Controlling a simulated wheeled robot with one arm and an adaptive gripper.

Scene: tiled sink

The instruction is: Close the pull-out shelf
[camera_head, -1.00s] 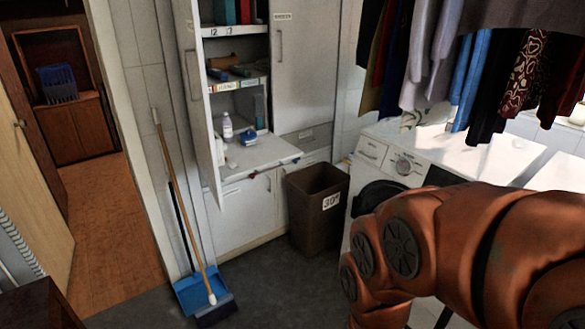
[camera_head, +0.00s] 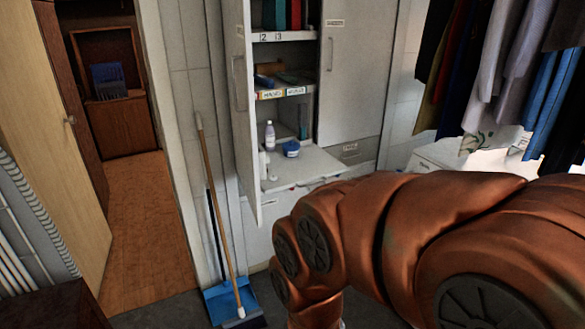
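The pull-out shelf (camera_head: 305,163) is a white board sticking out of the white cabinet at about mid height. It holds a white bottle (camera_head: 270,136), a blue-and-white container (camera_head: 291,148) and small white items.
The cabinet's left door (camera_head: 244,110) stands open beside the shelf. A broom (camera_head: 215,190) and blue dustpan (camera_head: 226,298) lean at its left. Clothes (camera_head: 500,60) hang at the upper right above a white appliance (camera_head: 440,155). An open doorway with wooden floor (camera_head: 150,230) is at the left.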

